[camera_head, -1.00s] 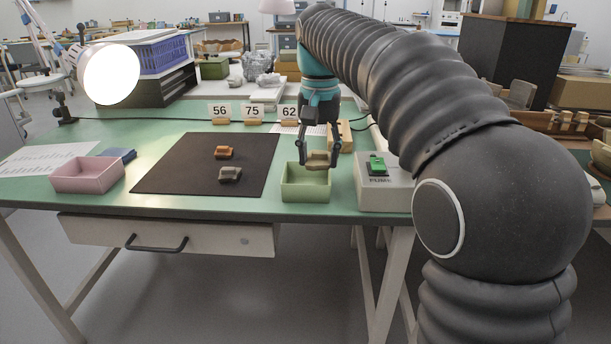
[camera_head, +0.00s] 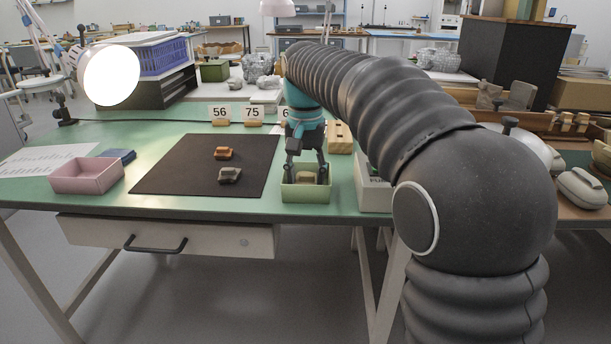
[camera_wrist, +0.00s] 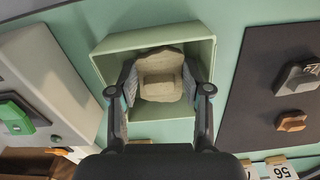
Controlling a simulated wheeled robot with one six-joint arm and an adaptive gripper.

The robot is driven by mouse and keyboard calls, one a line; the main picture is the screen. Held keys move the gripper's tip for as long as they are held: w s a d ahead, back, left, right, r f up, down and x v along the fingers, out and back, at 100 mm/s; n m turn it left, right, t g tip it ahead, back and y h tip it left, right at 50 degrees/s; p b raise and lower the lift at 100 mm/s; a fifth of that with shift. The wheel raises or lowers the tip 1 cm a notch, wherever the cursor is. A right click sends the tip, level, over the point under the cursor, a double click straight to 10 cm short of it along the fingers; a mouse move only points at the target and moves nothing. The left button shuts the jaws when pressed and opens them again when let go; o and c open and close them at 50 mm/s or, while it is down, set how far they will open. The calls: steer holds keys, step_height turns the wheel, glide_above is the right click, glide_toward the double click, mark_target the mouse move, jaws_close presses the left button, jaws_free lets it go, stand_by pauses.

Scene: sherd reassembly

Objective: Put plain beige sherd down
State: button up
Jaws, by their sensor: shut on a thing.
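The plain beige sherd (camera_wrist: 160,75) is between my gripper's two fingers in the wrist view, inside the outline of the green tray (camera_wrist: 195,42). My gripper (camera_head: 306,180) points down into the green tray (camera_head: 305,194) in the head view and is shut on the sherd (camera_head: 307,177). The sherd's lower part is hidden behind the tray's front wall, so I cannot tell whether it touches the tray floor.
A dark mat (camera_head: 180,178) left of the tray holds an orange-brown sherd (camera_head: 223,153) and a grey sherd (camera_head: 229,175). A pink tray (camera_head: 87,178) stands at the far left. A white box with a green switch (camera_wrist: 25,115) stands close beside the green tray.

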mark_target(305, 182)
steer(key=shift+f, duration=0.45)
steer(key=o, duration=0.9)
steer(key=shift+r, duration=0.1)
step_height(305, 182, up, 12)
steer(key=r+p, duration=0.1)
steer(key=p, duration=0.2)
steer(key=s+d+f+t, duration=0.1)
steer(key=s+d+t, duration=0.1)
steer(key=s+d, duration=0.5)
steer(key=s+d+f+n+t, duration=0.1)
steer(key=s+d+f, duration=0.4)
steer(key=s+f, duration=0.3)
steer(key=s+d+f+t, duration=0.2)
steer(key=s+d+f, duration=0.2)
steer(key=s+f, duration=0.5)
steer(key=s, duration=0.3)
steer(key=shift+d+f+n, duration=0.25)
steer(key=shift+d+n, duration=0.15)
steer(key=shift+s, duration=0.1)
